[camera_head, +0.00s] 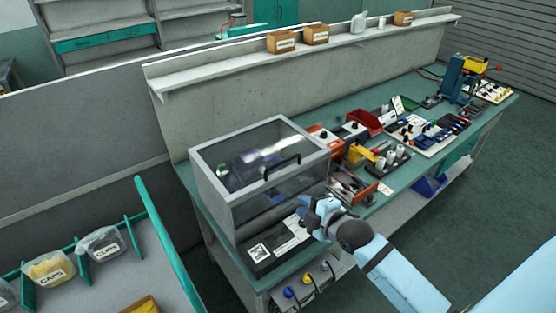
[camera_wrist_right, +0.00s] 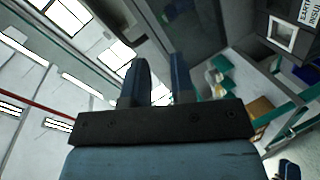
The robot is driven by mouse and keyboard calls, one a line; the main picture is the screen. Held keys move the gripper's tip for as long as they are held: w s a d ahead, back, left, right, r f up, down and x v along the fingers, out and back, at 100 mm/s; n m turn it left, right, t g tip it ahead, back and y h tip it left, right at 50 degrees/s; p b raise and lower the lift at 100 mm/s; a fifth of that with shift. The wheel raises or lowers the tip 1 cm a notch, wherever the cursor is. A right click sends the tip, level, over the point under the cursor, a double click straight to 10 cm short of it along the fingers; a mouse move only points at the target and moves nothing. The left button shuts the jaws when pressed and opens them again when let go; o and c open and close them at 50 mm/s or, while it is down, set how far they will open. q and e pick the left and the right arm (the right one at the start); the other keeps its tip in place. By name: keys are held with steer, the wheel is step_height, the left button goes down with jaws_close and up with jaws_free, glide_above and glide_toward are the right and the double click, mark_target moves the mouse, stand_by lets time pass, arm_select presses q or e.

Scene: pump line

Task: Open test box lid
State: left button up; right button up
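The test box stands at the near left end of the green bench in the head view. Its grey-framed, see-through lid (camera_head: 225,160) is down, and a black handle (camera_head: 282,168) sits on its front edge. Dark blurred contents show through the lid. My right gripper (camera_head: 308,212) is at the box's front right, below the handle and apart from it. In the right wrist view its two dark fingers (camera_wrist_right: 159,80) stand apart with nothing seen between them. My left gripper is not in view.
A black base panel with labels (camera_head: 272,250) lies before the box. Trays, a red bin (camera_head: 365,122) and tools crowd the bench to the right. A shelf with cardboard boxes (camera_head: 281,42) runs behind. A rack with labelled bags (camera_head: 48,268) stands at lower left.

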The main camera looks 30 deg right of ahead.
mark_target(284, 162)
steer(key=w+d+r+n+t, duration=0.1)
steer(key=w+d+r+n, duration=0.2)
steer(key=r, duration=0.3)
steer(key=p+x, duration=0.1)
steer(key=x, duration=0.5)
steer(key=p+x, duration=0.1)
steer(key=x, duration=0.5)
steer(key=shift+w+d+f, duration=0.1)
steer(key=shift+d+f, duration=0.1)
steer(key=shift+w+f, duration=0.2)
steer(key=shift+w, duration=0.45)
jaws_close()
